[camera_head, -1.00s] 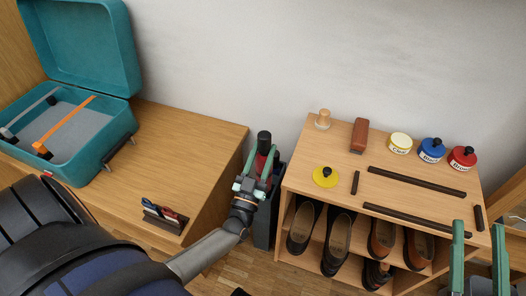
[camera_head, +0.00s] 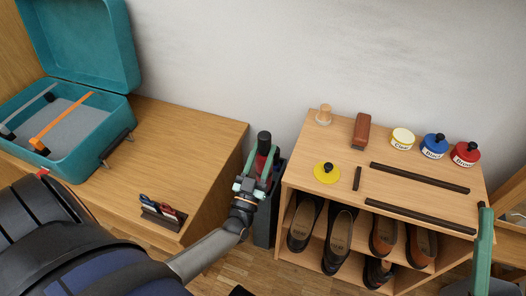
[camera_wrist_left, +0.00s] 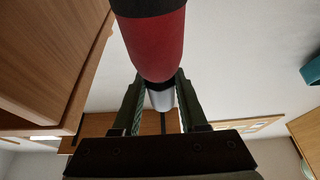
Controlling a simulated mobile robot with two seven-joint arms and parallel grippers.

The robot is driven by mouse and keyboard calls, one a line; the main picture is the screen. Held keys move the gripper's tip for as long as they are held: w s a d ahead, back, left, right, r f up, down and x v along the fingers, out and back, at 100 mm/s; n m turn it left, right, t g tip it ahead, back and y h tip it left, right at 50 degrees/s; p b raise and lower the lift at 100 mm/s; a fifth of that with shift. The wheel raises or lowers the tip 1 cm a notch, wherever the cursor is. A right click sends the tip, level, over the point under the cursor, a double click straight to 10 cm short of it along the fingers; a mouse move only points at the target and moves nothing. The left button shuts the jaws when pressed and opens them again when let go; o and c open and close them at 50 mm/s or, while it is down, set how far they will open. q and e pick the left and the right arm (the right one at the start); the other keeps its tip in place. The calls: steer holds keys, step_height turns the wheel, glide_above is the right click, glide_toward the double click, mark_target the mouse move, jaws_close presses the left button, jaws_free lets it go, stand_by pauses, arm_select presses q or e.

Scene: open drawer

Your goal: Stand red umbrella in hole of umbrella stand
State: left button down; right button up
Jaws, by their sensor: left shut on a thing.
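The red umbrella (camera_head: 261,163) has a black handle end and stands about upright between the desk and the shoe shelf. My left gripper (camera_head: 252,184) is shut on it. In the left wrist view, both green fingers close on a silver part just below the red body (camera_wrist_left: 155,45). The dark grey umbrella stand (camera_head: 264,228) is on the floor, directly behind and below my left gripper. The gripper hides the umbrella's lower part and the hole, so I cannot tell whether the umbrella is inside it. One green finger of my right gripper (camera_head: 482,245) shows at the lower right; the other is cut off.
The wooden desk (camera_head: 185,125) is left of the stand, with an open teal suitcase (camera_head: 75,140) and a small holder. The shoe shelf (camera_head: 330,195) is close on the right, with shoes below and polish tins on top. The gap between them is narrow.

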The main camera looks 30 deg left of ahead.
arm_select(q)
steer(key=shift+f+b, duration=0.7)
steer(key=shift+f, duration=0.45)
steer(key=shift+f+b, duration=2.45)
steer(key=shift+f, duration=0.2)
arm_select(e)
steer(key=shift+s+a+f+n+y, duration=0.25)
steer(key=shift+s+f+n+y, duration=0.15)
steer(key=shift+s+f+y, duration=0.4)
steer(key=shift+s+a+f+n+y, duration=0.2)
steer(key=shift+s+f+n+y, duration=0.3)
steer(key=shift+y, duration=0.5)
arm_select(q)
steer(key=shift+c, duration=1.8)
jaws_free()
steer(key=shift+f, duration=0.15)
arm_select(e)
steer(key=shift+f, duration=0.1)
arm_select(q)
steer(key=shift+s, duration=0.1)
arm_select(e)
steer(key=shift+s, duration=0.1)
